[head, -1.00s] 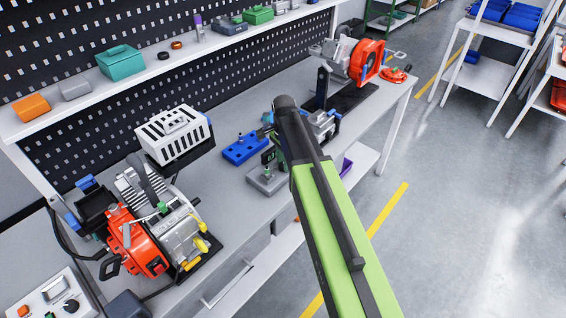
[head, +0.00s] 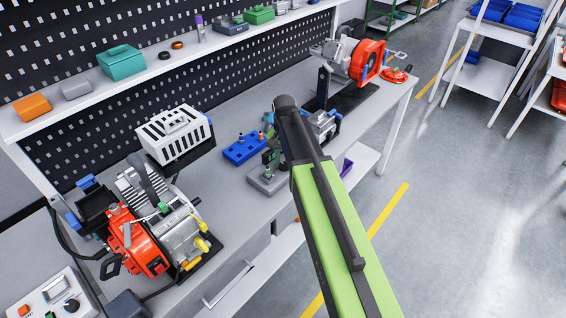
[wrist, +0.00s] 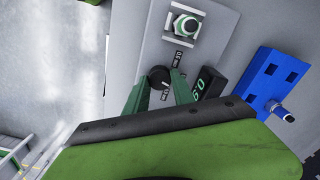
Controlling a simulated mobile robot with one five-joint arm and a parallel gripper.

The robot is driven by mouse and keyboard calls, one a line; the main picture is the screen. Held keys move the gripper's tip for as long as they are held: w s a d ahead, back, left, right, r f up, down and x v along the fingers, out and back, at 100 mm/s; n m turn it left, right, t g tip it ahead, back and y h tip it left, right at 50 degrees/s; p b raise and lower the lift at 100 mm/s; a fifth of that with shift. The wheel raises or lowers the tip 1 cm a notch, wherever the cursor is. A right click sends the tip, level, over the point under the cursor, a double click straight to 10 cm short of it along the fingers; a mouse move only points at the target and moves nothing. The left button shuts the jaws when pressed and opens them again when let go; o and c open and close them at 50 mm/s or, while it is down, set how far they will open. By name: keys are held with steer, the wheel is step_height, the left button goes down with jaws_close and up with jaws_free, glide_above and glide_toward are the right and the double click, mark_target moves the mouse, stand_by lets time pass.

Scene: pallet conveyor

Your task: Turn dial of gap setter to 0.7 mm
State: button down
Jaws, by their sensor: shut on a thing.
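The gap setter has a grey base plate (wrist: 150,40), which also shows left of my arm in the head view (head: 266,184). In the wrist view its round black dial (wrist: 160,77) sits between the green fingertips of my gripper (wrist: 161,86), which are shut on it. A small black display (wrist: 209,83) beside the dial shows digits that look turned over, perhaps 0.9; I cannot read them surely. A green-ringed fitting (wrist: 186,25) in a light clamp stands farther along the plate. In the head view my arm hides the dial.
A blue block (head: 240,152) with upright pins stands close to the gap setter; it also shows in the wrist view (wrist: 264,74). A red engine (head: 140,240) and a white slotted box (head: 175,138) stand farther left on the bench. Another red machine (head: 368,62) is at the far end.

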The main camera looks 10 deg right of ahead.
mark_target(284, 164)
steer(key=shift+s+n, duration=0.1)
steer(key=shift+n, duration=1.3)
steer(key=c, duration=1.1)
jaws_free()
steer(key=shift+o, duration=0.2)
steer(key=shift+r, duration=0.1)
step_height(284, 164, up, 17)
steer(key=p, duration=1.7)
